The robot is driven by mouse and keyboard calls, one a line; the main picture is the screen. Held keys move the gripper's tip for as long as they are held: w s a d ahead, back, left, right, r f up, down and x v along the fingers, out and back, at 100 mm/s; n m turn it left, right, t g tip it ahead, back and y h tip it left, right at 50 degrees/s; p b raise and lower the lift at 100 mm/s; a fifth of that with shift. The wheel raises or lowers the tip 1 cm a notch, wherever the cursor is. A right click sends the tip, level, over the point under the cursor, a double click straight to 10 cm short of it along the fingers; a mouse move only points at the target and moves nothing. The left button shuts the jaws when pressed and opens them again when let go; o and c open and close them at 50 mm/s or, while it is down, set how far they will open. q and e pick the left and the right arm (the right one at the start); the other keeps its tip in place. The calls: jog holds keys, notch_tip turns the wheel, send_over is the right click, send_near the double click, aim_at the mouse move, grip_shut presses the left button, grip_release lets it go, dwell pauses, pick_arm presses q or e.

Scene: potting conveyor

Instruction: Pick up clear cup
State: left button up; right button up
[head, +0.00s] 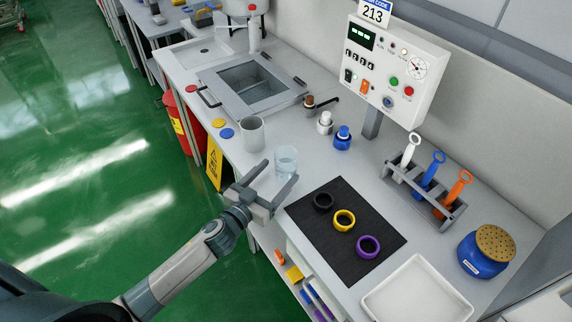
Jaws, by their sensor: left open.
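The clear cup (286,158) stands upright on the white bench, a see-through pale blue tumbler beside a grey cup. My left gripper (276,182) reaches in from the lower left, just in front of the clear cup at the bench's front edge. Its two fingers are spread apart with nothing between them, pointing toward the cup. I cannot tell from this view whether a finger touches the cup. My right gripper is not in view.
The grey cup (251,134) stands left of the clear cup. A black mat (376,208) with three rings lies to the right. A tool rack (425,192), a blue pot (484,254) and a white tray (417,293) stand farther right. A control box (389,68) rises behind.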

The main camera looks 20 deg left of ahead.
aim_at(280, 173)
pick_arm(q)
jog(key=x, duration=0.1)
jog(key=p+x, duration=0.1)
jog(key=x, duration=0.1)
jog(key=shift+d+r, duration=0.1)
jog(key=shift+d, duration=0.25)
jog(key=shift+w+d, duration=0.15)
jog(key=shift+w, duration=0.5)
jog(key=shift+c, duration=0.3)
jog(key=c, duration=1.1)
jog(key=shift+r, duration=0.1)
jog(key=shift+r, duration=1.75)
jog(key=shift+s+d+r+b, duration=0.25)
jog(key=shift+s+d+r, duration=0.45)
jog(key=shift+d+r, duration=0.8)
jog(key=shift+s+d+r+b, duration=0.3)
jog(key=shift+s+d+r, duration=0.5)
jog(key=shift+d, duration=1.25)
jog(key=shift+s+d+r+b, duration=0.25)
jog(key=shift+s+d+r, duration=0.4)
jog(key=shift+d+r, duration=0.85)
